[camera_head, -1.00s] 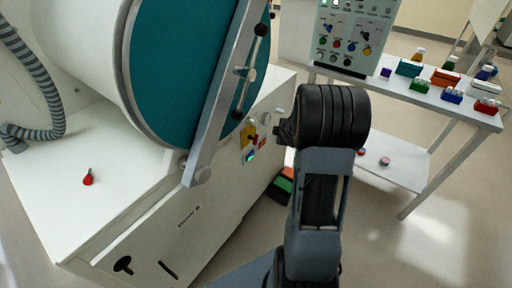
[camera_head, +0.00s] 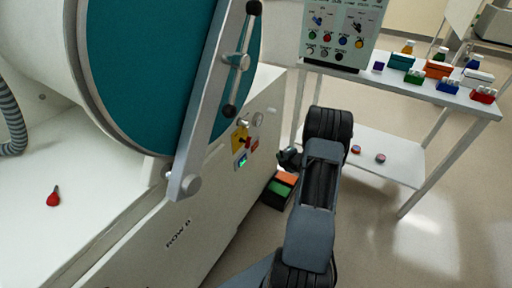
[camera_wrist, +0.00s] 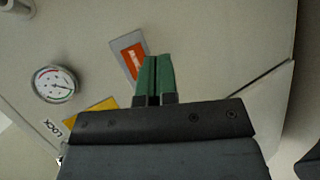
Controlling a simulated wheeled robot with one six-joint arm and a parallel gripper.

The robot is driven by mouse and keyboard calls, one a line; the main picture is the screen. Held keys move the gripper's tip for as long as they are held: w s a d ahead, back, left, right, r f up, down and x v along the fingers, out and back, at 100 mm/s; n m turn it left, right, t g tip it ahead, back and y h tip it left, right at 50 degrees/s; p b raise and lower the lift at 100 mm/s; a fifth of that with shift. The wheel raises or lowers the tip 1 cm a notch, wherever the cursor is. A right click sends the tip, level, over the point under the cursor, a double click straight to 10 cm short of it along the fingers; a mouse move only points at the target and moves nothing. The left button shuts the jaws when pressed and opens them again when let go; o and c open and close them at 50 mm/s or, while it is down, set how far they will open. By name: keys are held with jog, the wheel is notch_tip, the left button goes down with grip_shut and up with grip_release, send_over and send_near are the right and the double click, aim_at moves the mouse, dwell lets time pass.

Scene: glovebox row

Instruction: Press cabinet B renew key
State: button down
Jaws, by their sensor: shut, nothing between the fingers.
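The white cabinet (camera_head: 215,205), whose label seems to read "ROW B", has a small control panel on its end in the head view. The fingertips overlap the right side of an orange-red plate (camera_wrist: 128,58) in a grey frame; contact cannot be told. Any key lettering is unreadable.
The gauge and a yellow "LOCK" plate (camera_wrist: 98,108) lie left of my fingers in the wrist view. A teal round door (camera_head: 150,70) with a metal bar is above the panel. A side table (camera_head: 425,88) with small boxes stands right.

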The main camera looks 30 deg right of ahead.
aim_at(257, 146)
jog(key=w+a+b, duration=0.1)
jog(key=w+a, duration=0.3)
jog(key=w, duration=0.3)
jog(key=shift+w, duration=0.35)
jog(key=shift+w+a+b, duration=0.45)
jog(key=shift+w+b, duration=0.2)
jog(key=shift+b, duration=0.05)
dwell(2.8)
jog(key=shift+s, duration=0.1)
jog(key=shift+s+d, duration=0.35)
jog(key=shift+s, duration=0.3)
jog(key=shift+s+d, duration=0.4)
jog(key=shift+s, duration=0.35)
jog(key=shift+s+d, duration=0.4)
jog(key=shift+s, duration=0.3)
jog(key=shift+s+d, duration=0.4)
jog(key=shift+s, duration=0.35)
